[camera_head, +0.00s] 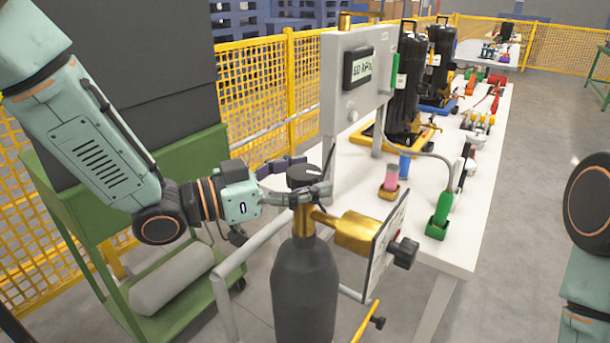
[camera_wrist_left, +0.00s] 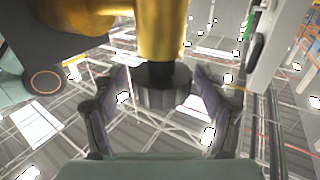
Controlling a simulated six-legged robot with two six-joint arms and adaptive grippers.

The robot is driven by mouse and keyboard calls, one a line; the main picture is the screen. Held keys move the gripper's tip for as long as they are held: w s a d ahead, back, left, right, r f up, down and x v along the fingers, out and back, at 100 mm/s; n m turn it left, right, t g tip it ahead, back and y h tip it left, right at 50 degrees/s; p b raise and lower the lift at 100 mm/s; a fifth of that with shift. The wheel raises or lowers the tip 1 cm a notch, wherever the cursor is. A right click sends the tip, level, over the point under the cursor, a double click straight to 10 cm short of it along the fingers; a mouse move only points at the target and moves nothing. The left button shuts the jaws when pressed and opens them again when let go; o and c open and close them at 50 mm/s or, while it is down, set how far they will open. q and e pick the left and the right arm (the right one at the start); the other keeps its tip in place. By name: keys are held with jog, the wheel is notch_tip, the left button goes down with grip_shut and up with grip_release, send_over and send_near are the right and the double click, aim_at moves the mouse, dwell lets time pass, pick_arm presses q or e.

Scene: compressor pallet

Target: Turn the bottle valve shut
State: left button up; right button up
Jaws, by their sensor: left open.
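The dark grey bottle (camera_head: 304,290) stands upright in front of the white table. Its brass valve (camera_head: 304,222) has a round black handwheel (camera_head: 303,177) on top. A brass fitting (camera_head: 357,232) sticks out to the right. My left gripper (camera_head: 312,174) is open, with one finger on each side of the handwheel. In the left wrist view the black handwheel (camera_wrist_left: 162,90) sits between the spread fingers (camera_wrist_left: 162,78), with a visible gap on both sides. The brass valve (camera_wrist_left: 160,30) is above it there. My right gripper is outside the view.
A grey panel with a display (camera_head: 358,67) stands close behind the handwheel. A green cart (camera_head: 185,318) is at the left, before a yellow fence (camera_head: 270,85).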

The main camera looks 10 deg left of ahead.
pick_arm(q)
jog(key=shift+a, duration=0.2)
jog(key=shift+c, duration=1.1)
jog(key=shift+w+d, duration=0.1)
jog(key=shift+d, duration=0.15)
jog(key=c, duration=1)
jog(key=shift+o, duration=0.2)
jog(key=shift+a+r+m+g+h+p, duration=0.1)
jog(key=shift+m+g+h+p, duration=0.35)
jog(key=shift+g+p, duration=0.2)
jog(key=shift+m+g+h+p, duration=0.7)
jog(key=shift+m+g, duration=0.35)
jog(key=shift+g, duration=0.3)
jog(key=o, duration=1.2)
jog(key=shift+a, duration=0.1)
